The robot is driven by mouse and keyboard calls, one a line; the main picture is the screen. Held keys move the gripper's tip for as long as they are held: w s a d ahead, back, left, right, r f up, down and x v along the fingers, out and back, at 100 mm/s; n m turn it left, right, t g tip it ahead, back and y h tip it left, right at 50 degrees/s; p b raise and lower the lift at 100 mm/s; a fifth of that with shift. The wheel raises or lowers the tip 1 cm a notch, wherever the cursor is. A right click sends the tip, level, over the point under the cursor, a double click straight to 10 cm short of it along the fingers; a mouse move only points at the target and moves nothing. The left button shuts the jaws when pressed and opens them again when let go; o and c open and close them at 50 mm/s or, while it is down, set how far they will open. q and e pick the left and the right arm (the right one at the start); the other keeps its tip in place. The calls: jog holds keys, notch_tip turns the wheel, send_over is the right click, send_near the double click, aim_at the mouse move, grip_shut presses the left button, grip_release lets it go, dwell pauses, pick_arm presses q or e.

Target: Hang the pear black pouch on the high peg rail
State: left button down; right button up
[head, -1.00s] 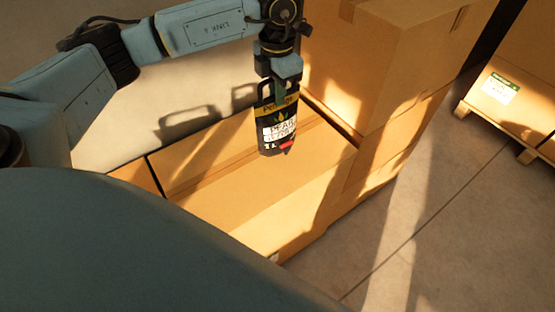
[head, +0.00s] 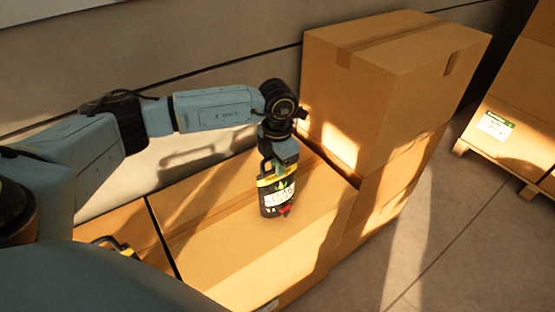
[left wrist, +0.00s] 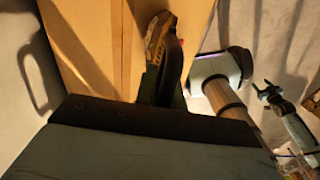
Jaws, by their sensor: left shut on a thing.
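The pear black pouch (head: 276,196) is dark, with a yellow band, a white label and a loop handle at its top. It hangs upright from my left gripper (head: 278,168), which is shut on it near the handle, over the cardboard boxes. In the left wrist view a bit of the pouch (left wrist: 158,38) shows beyond the dark fingers; most of it is hidden. What seems to be my right gripper (left wrist: 268,92) is small at the right of that view, its jaws unclear. I see no peg rail in either view.
A low cardboard box (head: 235,240) lies under the pouch. A taller stack of boxes (head: 395,75) stands close on its right, and a wall (head: 150,60) runs behind. A black and yellow item (head: 118,246) lies at the left, partly hidden. Bare floor (head: 440,230) is at right.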

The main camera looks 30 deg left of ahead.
pick_arm(q)
jog(key=shift+w+f, duration=0.1)
jog(key=c, duration=1.5)
grip_release()
jog(key=r, duration=1.3)
jog(key=shift+s+r, duration=0.15)
jog(key=shift+s, duration=0.05)
